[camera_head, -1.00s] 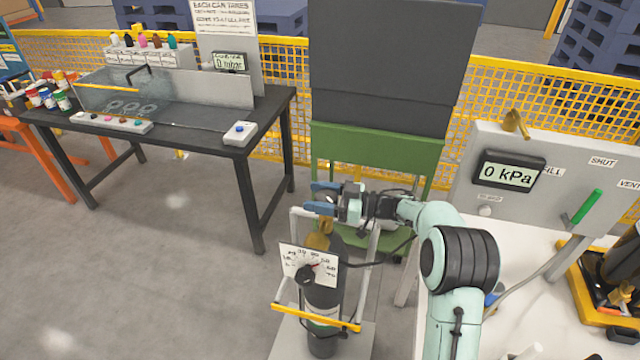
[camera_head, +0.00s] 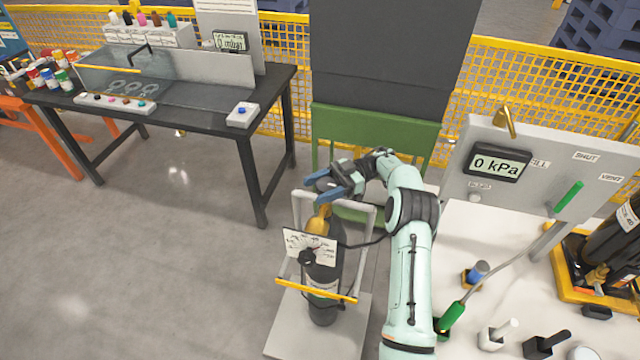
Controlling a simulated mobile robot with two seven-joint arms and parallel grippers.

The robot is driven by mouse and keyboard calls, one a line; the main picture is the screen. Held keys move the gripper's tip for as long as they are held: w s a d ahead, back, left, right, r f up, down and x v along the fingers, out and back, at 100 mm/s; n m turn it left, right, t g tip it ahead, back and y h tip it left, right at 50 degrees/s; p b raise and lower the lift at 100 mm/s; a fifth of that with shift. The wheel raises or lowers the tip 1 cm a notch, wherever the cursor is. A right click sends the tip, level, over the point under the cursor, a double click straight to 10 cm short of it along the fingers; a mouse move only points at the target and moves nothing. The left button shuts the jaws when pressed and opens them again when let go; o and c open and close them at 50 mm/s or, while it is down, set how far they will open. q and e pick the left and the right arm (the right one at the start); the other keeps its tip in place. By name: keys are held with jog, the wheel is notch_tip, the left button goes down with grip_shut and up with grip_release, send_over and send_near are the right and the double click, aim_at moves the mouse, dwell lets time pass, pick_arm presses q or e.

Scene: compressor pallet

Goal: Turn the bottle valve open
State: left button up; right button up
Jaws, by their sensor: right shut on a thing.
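The dark gas bottle (camera_head: 325,272) stands upright in a grey-framed trolley with a yellow bar. Its brass valve body (camera_head: 318,222) rises from the top, with a white dial card (camera_head: 311,247) in front. My right gripper (camera_head: 326,185) is at the top of the valve. Its two blue fingers point left and are shut on the valve's dark round knob, which they partly hide. My left gripper is not in view.
The white bench (camera_head: 470,265) stands right of the trolley, with a 0 kPa display (camera_head: 497,163) and green handles. A green stand (camera_head: 375,140) is behind the gripper. A black table (camera_head: 200,100) is at left; the floor between is clear.

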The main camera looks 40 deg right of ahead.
aim_at(320, 186)
jog(key=shift+r, duration=0.1)
dwell(0.4)
jog(key=o, duration=1)
jog(key=shift+c, duration=0.2)
notch_tip(320, 186, up, 20)
jog(key=shift+a, duration=0.1)
